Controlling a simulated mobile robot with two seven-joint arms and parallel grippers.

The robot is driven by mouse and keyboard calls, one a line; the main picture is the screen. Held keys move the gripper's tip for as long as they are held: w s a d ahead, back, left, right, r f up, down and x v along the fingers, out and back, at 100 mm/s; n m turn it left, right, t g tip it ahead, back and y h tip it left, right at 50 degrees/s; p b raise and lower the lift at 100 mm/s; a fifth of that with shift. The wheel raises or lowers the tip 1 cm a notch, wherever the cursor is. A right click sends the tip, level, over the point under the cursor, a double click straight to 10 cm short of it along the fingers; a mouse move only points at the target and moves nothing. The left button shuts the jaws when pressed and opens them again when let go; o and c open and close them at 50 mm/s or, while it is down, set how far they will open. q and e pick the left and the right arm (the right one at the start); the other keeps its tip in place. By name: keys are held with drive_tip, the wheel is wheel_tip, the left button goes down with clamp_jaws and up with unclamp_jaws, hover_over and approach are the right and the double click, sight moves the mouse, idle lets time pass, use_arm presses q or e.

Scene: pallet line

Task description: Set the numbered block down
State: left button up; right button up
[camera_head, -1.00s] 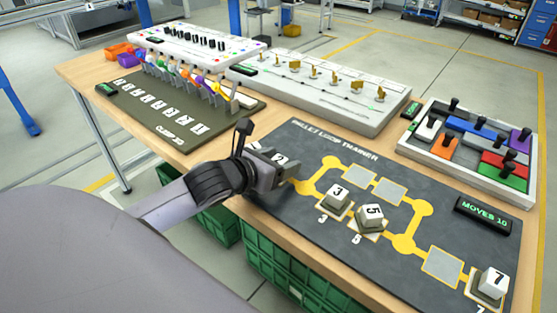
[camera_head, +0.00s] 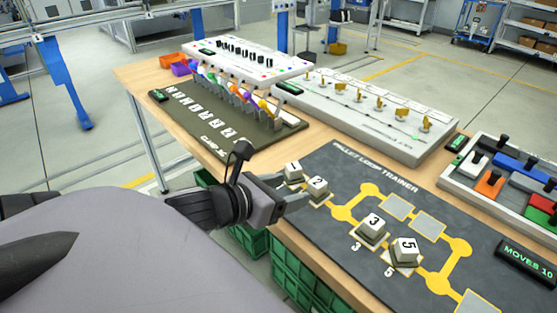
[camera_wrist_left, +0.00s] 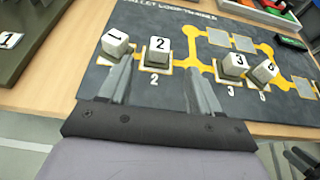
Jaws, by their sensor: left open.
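The trainer board (camera_head: 345,178) is a dark mat with a yellow track and pale square pads. White numbered blocks stand along it: block 1 (camera_head: 293,171), block 2 (camera_head: 317,187), block 3 (camera_head: 373,226) and block 5 (camera_head: 405,250). My left gripper (camera_head: 290,200) is open and empty on the near side of blocks 1 and 2. In the left wrist view my left gripper (camera_wrist_left: 158,88) has its fingers spread, with block 2 (camera_wrist_left: 159,49) ahead between them and block 1 (camera_wrist_left: 116,43) beyond the left finger, skewed.
A dark green board with number tiles (camera_head: 240,135) lies left, and a pale panel with brass levers (camera_head: 355,118) stands behind. A tray of coloured blocks (camera_head: 480,195) and a MOVES 10 display (camera_head: 527,262) are right. Green crates (camera_head: 300,280) stand below the table edge.

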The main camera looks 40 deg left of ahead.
use_arm(q)
drive_tip(key=shift+p+v, duration=0.5)
drive_tip(key=shift+v, duration=0.4)
use_arm(e)
drive_tip(key=shift+r, duration=0.8)
drive_tip(key=shift+s, duration=0.1)
